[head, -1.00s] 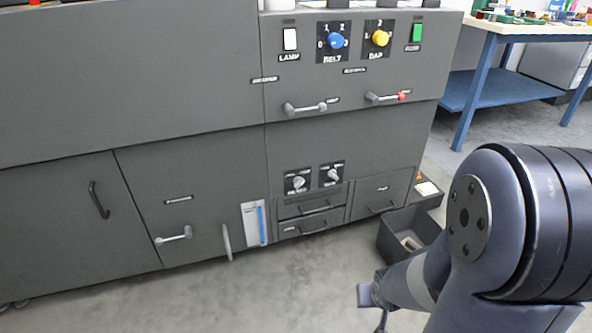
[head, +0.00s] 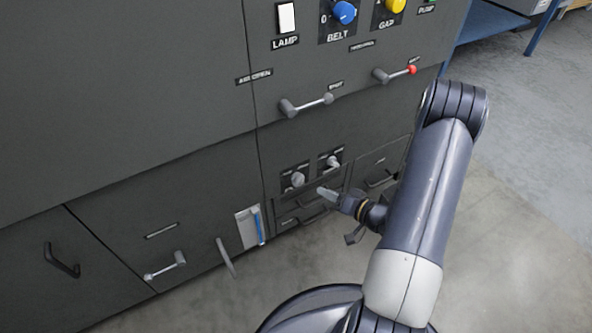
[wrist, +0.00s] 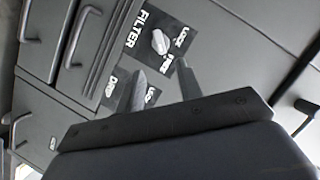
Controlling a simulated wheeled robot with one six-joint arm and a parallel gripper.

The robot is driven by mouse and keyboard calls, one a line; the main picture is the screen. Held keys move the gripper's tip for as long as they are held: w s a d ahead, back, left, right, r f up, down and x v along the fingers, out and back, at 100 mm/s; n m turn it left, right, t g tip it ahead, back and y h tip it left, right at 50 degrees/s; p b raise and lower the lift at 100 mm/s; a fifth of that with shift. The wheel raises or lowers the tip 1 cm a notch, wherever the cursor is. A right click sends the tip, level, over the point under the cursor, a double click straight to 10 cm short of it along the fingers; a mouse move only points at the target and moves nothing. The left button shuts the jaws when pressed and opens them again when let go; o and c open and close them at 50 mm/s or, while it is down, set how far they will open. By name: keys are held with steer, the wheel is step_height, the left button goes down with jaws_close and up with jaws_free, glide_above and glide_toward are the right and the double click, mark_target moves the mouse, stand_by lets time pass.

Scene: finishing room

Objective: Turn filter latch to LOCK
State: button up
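The filter latch, a pale knob (wrist: 160,41) on a dark plate marked FILTER, shows in the upper middle of the wrist view, with LOCK and what looks like FREE beside it. It appears to be the left (head: 298,179) of two small knobs on the cabinet in the head view. Its exact pointing is hard to read. My gripper (wrist: 161,74) has its two fingers apart, with nothing between them. The latch lies beyond the fingertips and seems untouched. In the head view my gripper (head: 336,198) is just below the knobs.
A second knob (head: 333,162) sits right of the latch; its plate (wrist: 115,100) is partly hidden by a finger in the wrist view. Drawer handles (head: 310,216) are close below. Lever handles (head: 308,105) stick out above. The floor (head: 520,220) at right is clear.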

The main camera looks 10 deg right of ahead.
mark_target(302, 181)
steer(key=b+x, duration=0.3)
steer(key=x, duration=0.7)
steer(key=shift+w+a+b, duration=0.2)
steer(key=shift+a+b, duration=0.05)
steer(key=shift+b, duration=0.05)
steer(key=shift+c, duration=0.5)
steer(key=c, duration=0.5)
